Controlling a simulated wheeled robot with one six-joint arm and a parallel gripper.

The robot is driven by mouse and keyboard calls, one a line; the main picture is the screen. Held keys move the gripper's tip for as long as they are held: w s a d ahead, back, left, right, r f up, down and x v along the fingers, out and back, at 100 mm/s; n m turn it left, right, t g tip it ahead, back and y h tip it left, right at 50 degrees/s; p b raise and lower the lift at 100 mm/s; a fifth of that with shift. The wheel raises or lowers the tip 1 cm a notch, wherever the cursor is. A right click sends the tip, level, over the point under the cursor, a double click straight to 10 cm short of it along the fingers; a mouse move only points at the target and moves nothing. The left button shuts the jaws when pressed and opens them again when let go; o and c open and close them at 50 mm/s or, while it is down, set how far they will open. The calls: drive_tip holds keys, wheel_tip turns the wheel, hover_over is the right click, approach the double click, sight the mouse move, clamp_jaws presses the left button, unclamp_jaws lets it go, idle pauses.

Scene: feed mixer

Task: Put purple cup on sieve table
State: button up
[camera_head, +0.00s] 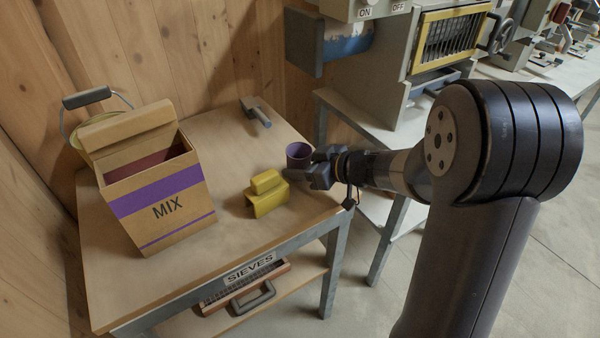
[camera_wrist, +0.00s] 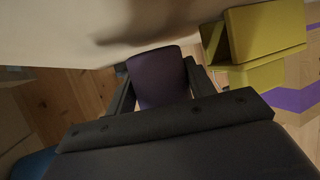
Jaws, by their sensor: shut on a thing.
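The purple cup (camera_head: 298,154) is over the right part of the sieve table (camera_head: 150,285), which bears a SIEVES label. My gripper (camera_head: 306,174) reaches in from the right and is shut on the cup. In the wrist view the purple cup (camera_wrist: 158,78) sits between the two dark fingers of my gripper (camera_wrist: 160,85). The tabletop (camera_wrist: 70,30) is close by it in that view. I cannot tell whether the cup's base touches the table.
A yellow block-like object (camera_head: 266,196) stands just left of my gripper. A MIX box (camera_head: 165,200) stands on the table's left. A grey-handled tool (camera_head: 258,112) lies at the back. A machine (camera_head: 395,75) stands on another table to the right.

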drive_tip(key=shift+f, duration=0.55)
drive_tip(key=shift+f, duration=0.2)
drive_tip(key=o, duration=1)
drive_tip(key=shift+o, duration=0.2)
drive_tip(key=shift+s+d+r, duration=0.15)
drive_tip(key=shift+d+r, duration=0.15)
drive_tip(key=shift+r, duration=0.1)
drive_tip(key=p+v, duration=0.3)
drive_tip(key=v, duration=0.8)
drive_tip(key=shift+s+d, duration=0.1)
drive_tip(key=shift+d, duration=0.05)
